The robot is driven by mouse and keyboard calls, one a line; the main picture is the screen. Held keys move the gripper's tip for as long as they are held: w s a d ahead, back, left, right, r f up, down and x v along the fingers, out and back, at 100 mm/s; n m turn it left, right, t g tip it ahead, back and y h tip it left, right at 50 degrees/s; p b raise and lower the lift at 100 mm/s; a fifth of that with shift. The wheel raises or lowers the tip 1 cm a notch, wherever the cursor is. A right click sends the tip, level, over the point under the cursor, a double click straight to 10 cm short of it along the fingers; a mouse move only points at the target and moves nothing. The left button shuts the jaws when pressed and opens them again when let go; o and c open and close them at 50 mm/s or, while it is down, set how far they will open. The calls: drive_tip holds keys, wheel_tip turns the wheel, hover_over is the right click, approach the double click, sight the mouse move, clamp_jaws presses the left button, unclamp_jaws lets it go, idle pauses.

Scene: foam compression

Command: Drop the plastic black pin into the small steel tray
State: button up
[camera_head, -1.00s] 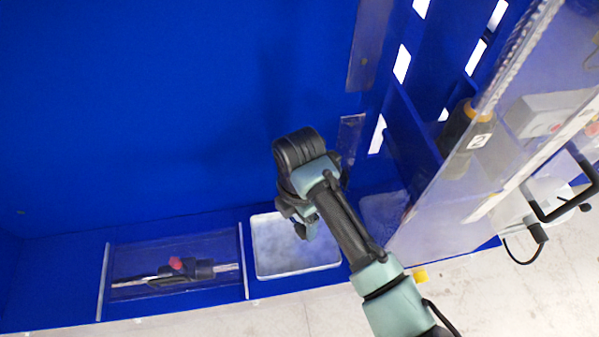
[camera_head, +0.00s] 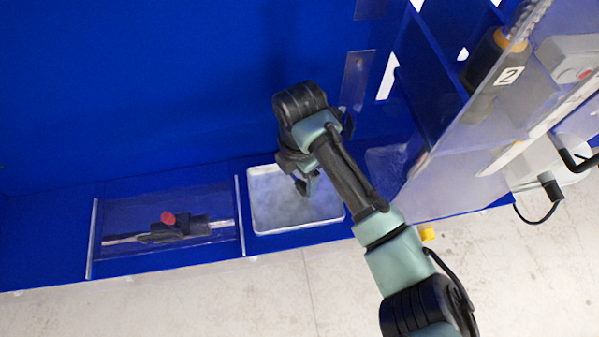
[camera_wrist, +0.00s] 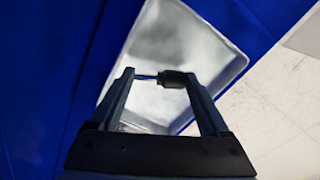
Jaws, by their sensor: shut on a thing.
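The small steel tray (camera_head: 270,222) is a shallow silvery tray at the front edge of the blue surface, and it fills the middle of the wrist view (camera_wrist: 195,40). The black pin (camera_wrist: 173,79) is a short black cylinder with a thin shiny shaft on its left side. My gripper (camera_wrist: 165,78) is shut on the pin, which lies crosswise between the two fingertips over the tray. In the head view my gripper (camera_head: 306,186) hangs over the tray's upper right part. The pin cannot be made out there. Its height above the tray floor is hard to tell.
A transparent panel and an orange-and-black device marked 2 (camera_head: 497,65) stand at the right. The blue surface (camera_head: 130,90) behind is clear.

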sight(299, 180)
drive_tip(key=o, duration=1.3)
drive_tip(key=shift+r, duration=0.15)
wheel_tip(299, 180, up, 13)
drive_tip(key=shift+f, duration=0.1)
drive_tip(key=shift+s+f, duration=0.1)
